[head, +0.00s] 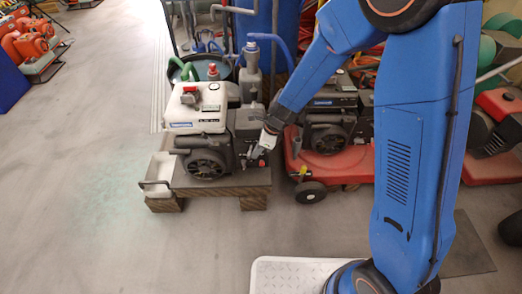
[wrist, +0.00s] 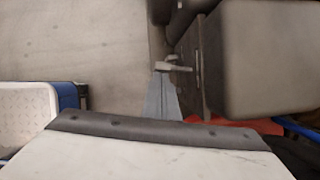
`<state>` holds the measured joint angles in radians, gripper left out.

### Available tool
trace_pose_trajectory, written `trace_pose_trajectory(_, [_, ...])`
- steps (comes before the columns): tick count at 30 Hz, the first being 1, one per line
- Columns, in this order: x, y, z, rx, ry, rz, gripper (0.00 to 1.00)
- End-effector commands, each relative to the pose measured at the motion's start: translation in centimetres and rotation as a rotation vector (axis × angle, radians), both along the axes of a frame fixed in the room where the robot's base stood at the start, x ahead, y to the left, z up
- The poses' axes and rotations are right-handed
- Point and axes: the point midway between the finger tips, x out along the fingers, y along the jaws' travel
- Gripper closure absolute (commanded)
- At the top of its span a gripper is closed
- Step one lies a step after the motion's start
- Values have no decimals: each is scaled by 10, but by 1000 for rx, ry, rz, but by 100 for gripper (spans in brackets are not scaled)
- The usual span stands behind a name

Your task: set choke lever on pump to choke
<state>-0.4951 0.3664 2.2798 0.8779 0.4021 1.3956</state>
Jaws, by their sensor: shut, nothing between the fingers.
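The pump (head: 207,125) has a white tank and a dark engine and stands on a low wooden platform. My gripper (head: 253,160) is shut and empty, at the right side of the pump's engine, close to a red knob (head: 262,163). In the wrist view, my gripper (wrist: 161,82) reaches toward a small pale lever (wrist: 177,67) on a dark panel of the engine. This looks like the choke lever. The fingertips are at or very near it; I cannot tell whether they touch. Its setting marks are not readable.
A red wheeled machine (head: 325,160) stands right beside the pump. Blue hoses and a grey bottle (head: 250,70) are behind. The wooden platform (head: 225,185) is under the pump. In the wrist view, a large dark grey housing (wrist: 265,60) is close on the right.

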Motion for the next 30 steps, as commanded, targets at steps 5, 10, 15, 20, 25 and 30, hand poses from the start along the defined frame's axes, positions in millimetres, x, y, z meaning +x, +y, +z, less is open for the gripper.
trace_pose_trajectory(5, [-2,6,0,0,0,-99,100])
trace_pose_trajectory(10, [-2,6,0,0,0,-96,100])
trace_pose_trajectory(15, [0,5,0,0,0,-95,100])
trace_pose_trajectory(20, [6,1,0,0,1,-96,100])
trace_pose_trajectory(25, [11,-2,0,0,-1,-94,100])
trace_pose_trajectory(30, [13,-2,0,0,-1,-93,100])
